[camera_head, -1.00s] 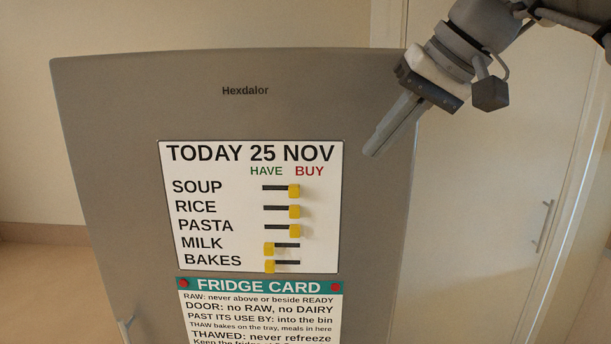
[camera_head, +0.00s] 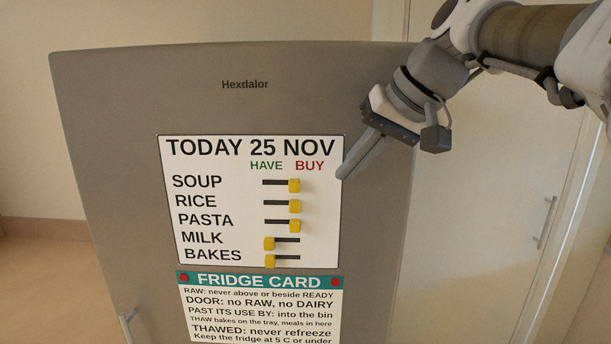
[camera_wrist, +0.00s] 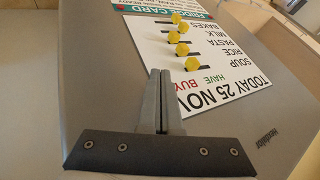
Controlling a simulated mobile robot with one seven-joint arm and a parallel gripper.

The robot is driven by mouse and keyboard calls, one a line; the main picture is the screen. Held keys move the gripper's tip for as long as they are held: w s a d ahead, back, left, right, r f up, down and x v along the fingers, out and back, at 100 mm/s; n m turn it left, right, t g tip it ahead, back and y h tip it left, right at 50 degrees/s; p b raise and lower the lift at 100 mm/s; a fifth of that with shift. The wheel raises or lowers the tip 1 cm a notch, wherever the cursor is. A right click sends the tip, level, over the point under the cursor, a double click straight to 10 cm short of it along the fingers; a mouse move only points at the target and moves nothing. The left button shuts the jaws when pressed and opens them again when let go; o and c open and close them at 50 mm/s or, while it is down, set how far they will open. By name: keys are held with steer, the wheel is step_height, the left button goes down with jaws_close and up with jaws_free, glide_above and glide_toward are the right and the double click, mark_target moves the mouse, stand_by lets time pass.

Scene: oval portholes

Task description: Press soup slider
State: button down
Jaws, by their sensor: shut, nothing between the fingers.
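The soup slider (camera_head: 294,186) is a yellow knob at the right, BUY end of its dark slot, in the top row of the white list board (camera_head: 220,250) on the fridge front. In the wrist view the soup slider (camera_wrist: 193,64) is the yellow knob nearest my gripper. My gripper (camera_head: 342,174) is shut and empty, its fingertips by the board's upper right edge, right of and slightly above the soup slider and apart from it. In the wrist view my shut gripper (camera_wrist: 160,74) points toward the board, with the knob just to the right of the fingertips.
The rice slider (camera_head: 295,206) and pasta slider (camera_head: 295,226) are also at BUY. The milk slider (camera_head: 269,243) and bakes slider (camera_head: 270,261) are at HAVE. A fridge card (camera_head: 260,305) hangs below the board. The fridge front (camera_head: 110,150) is clear to the left.

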mark_target(285, 175)
steer(key=shift+w+a+f+p, duration=0.2)
steer(key=shift+a+f, duration=0.15)
steer(key=shift+a, duration=0.5)
steer(key=shift+w+a+f+p, duration=0.2)
steer(key=shift+a+f, duration=0.1)
steer(key=shift+a, duration=0.6)
steer(key=shift+w+a+f+p, duration=0.2)
steer(key=shift+a+f, duration=0.15)
steer(key=shift+a, duration=0.5)
steer(key=a, duration=0.5)
steer(key=shift+d, duration=0.1)
